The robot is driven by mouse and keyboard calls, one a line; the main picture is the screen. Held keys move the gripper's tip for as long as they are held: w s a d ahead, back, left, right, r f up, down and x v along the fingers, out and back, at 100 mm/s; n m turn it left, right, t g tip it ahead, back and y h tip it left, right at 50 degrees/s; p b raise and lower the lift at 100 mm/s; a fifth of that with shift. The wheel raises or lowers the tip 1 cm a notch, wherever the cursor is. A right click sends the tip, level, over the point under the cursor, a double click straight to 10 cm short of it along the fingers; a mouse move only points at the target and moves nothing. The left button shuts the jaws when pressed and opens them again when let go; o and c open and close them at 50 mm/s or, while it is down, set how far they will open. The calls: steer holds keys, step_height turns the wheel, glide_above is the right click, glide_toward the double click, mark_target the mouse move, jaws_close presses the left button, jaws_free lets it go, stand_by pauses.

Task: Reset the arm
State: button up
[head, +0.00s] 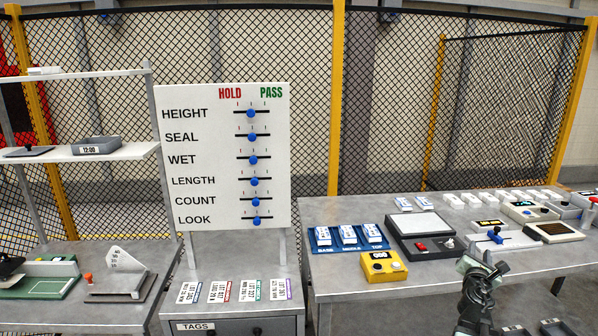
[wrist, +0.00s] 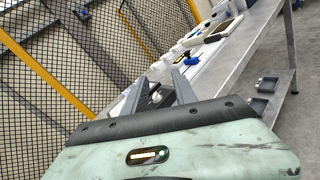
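My gripper (head: 484,268) is raised in front of the right-hand bench in the head view, at the lower right. In the wrist view its two grey fingers (wrist: 160,90) stand apart, and I see nothing clearly held between them. A dark item with a pale part shows between the fingers there; it looks to be on the bench behind, but I cannot tell what it is. The pale green gripper housing fills the bottom of the wrist view.
The right bench (head: 345,280) carries a blue tray (head: 320,248), a yellow box (head: 383,266), a scale-like device (head: 420,232) and several instruments. A HOLD/PASS slider board (head: 200,150) stands over the tags cabinet (head: 230,322). Shelves (head: 110,152) stand left. Mesh fencing runs behind.

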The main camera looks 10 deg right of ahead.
steer(key=w+a+f+m+g+y, duration=0.15)
steer(key=a+f+m+g, duration=0.25)
steer(key=a+f+m, duration=0.5)
steer(key=a+f+m+g+y, duration=0.3)
steer(key=a+f+m, duration=0.5)
steer(key=a, duration=0.4)
steer(key=s+a+f+m+g+y, duration=0.2)
steer(key=s+a, duration=0.1)
steer(key=a, duration=0.6)
steer(key=s+a+f+m+g+y+b, duration=0.1)
steer(key=s+a+f+m+g+y, duration=0.15)
steer(key=a, duration=0.75)
steer(key=s+a+f+m+g+y, duration=0.2)
steer(key=s+a+f+y, duration=0.15)
steer(key=a, duration=0.55)
step_height(320, 180, down, 9)
steer(key=b, duration=1)
step_height(320, 180, up, 15)
steer(key=p, duration=1.5)
steer(key=shift+d+h, duration=0.3)
steer(key=shift+h, duration=0.15)
